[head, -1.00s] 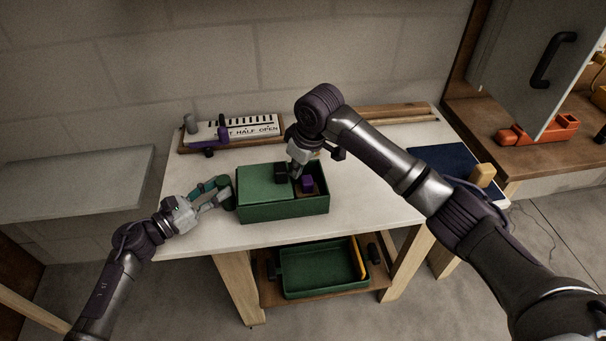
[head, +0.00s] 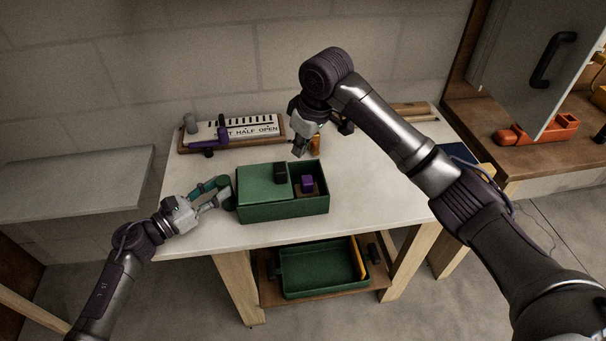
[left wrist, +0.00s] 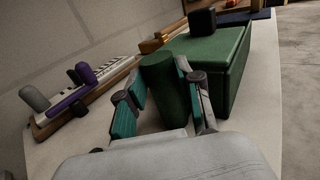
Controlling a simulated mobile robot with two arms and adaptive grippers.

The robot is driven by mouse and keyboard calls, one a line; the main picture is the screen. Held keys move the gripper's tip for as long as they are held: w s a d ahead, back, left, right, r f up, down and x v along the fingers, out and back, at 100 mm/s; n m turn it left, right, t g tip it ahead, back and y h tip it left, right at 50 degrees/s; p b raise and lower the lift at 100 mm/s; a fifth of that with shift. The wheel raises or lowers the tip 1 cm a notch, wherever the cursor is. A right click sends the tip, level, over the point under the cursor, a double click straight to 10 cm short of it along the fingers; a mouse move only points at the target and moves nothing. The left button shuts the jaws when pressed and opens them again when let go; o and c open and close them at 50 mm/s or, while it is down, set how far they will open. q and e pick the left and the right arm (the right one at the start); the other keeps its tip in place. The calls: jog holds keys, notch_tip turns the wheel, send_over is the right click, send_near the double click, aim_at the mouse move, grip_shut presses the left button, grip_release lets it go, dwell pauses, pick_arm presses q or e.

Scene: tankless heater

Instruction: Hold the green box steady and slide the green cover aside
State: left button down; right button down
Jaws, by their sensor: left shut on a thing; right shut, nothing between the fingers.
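The green box (head: 290,208) stands on the white table. Its green cover (head: 262,185) lies over the left part of the box, and the right part is open. A black knob (head: 280,172) stands up near the cover's right edge. A purple block (head: 307,184) shows in the open part. My left gripper (head: 221,194) is shut on the round green handle (left wrist: 164,92) at the box's left end, seen between the fingers in the left wrist view. My right gripper (head: 299,152) is shut and empty, above and behind the box, apart from the knob.
A board with a white label and a purple lever (head: 222,134) lies at the back left of the table. A green tray (head: 318,268) is on the shelf below. A dark blue mat (head: 458,152) lies at the right, partly hidden by my right arm. The front left tabletop is clear.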

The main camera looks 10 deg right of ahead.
pick_arm(q)
jog(key=shift+f, duration=0.15)
jog(key=c, duration=0.7)
grip_release()
jog(key=shift+a, duration=0.1)
jog(key=v, duration=1.2)
